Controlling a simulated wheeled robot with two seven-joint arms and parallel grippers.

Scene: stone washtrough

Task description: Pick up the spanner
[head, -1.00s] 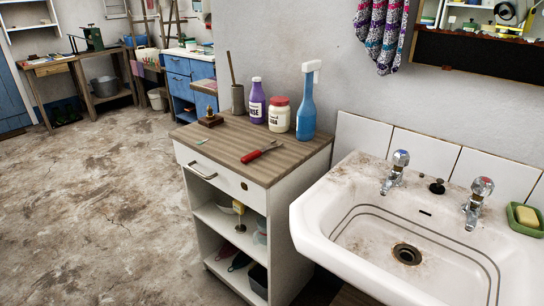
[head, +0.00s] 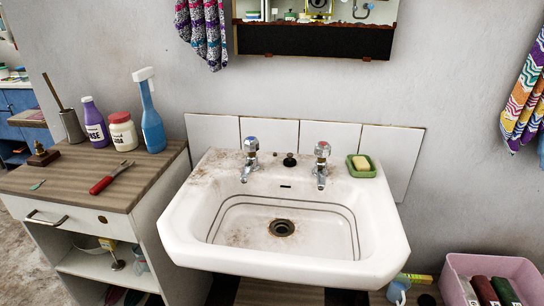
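A red-handled tool (head: 103,184) with a grey metal end lies flat on the wood-topped cabinet (head: 150,185), left of the sink. Its metal end points away toward the back right. It may be the spanner, but it is too small to tell for certain. I see no other clear candidate for a spanner. Neither of my grippers is in view, and nothing touches the tool.
A purple bottle (head: 94,125), white jar with red lid (head: 122,134) and blue spray bottle (head: 152,125) stand behind the tool. The white sink (head: 190,228) adjoins on the right. A pink crate (head: 455,290) is lower right. The cabinet top's front is mostly clear.

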